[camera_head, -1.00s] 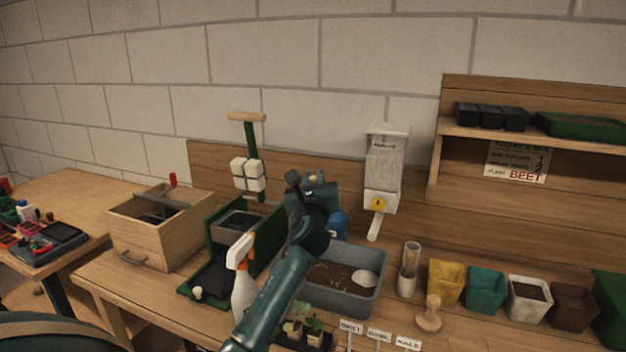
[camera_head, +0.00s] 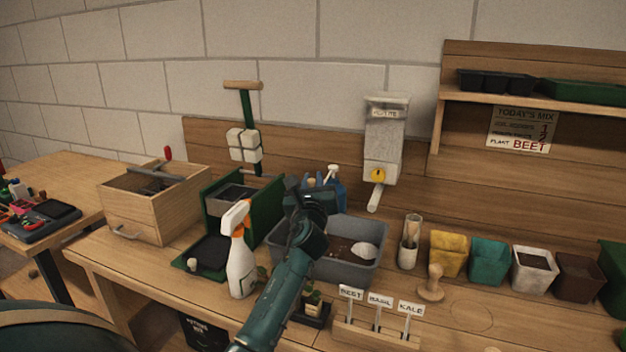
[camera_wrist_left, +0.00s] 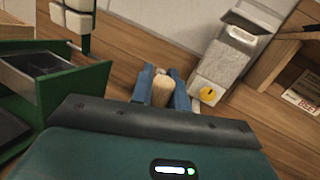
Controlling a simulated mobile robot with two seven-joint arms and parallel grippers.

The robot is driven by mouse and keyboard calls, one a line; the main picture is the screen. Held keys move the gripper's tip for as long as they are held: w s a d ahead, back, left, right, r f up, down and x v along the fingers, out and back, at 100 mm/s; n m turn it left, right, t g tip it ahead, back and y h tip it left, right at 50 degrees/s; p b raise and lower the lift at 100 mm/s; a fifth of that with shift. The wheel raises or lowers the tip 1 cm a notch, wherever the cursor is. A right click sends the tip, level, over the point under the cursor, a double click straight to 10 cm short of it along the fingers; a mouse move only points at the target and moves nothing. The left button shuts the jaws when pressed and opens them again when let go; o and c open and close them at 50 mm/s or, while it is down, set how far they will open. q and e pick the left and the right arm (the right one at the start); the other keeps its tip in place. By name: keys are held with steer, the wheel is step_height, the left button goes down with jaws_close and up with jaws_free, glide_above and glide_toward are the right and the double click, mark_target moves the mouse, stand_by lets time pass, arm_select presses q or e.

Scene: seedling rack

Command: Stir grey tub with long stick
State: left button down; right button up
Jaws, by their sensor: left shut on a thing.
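The grey tub (camera_head: 373,277) stands on the bench with dark soil in it and a pale scoop (camera_head: 362,250) at its right side. The stick's top shows between the jaws in the left wrist view (camera_wrist_left: 162,92). The stick's lower end is hidden, so I cannot tell whether it touches the soil. My right gripper is out of view.
A white spray bottle (camera_head: 241,268) stands left of my forearm. Small seedlings (camera_head: 312,301) and a holder with name labels (camera_head: 378,338) are in front of the tub. A wall dispenser (camera_head: 382,140) hangs behind. A clear tube holder (camera_head: 409,250) and several coloured pots stand right.

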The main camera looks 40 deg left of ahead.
arm_select(q)
steer(key=shift+f+b, duration=1.85)
steer(key=shift+f, duration=0.95)
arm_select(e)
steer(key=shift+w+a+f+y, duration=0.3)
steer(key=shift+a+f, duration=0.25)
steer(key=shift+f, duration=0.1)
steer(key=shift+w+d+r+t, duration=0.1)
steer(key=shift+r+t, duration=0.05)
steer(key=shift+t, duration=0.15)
arm_select(q)
steer(key=shift+s+a, duration=0.1)
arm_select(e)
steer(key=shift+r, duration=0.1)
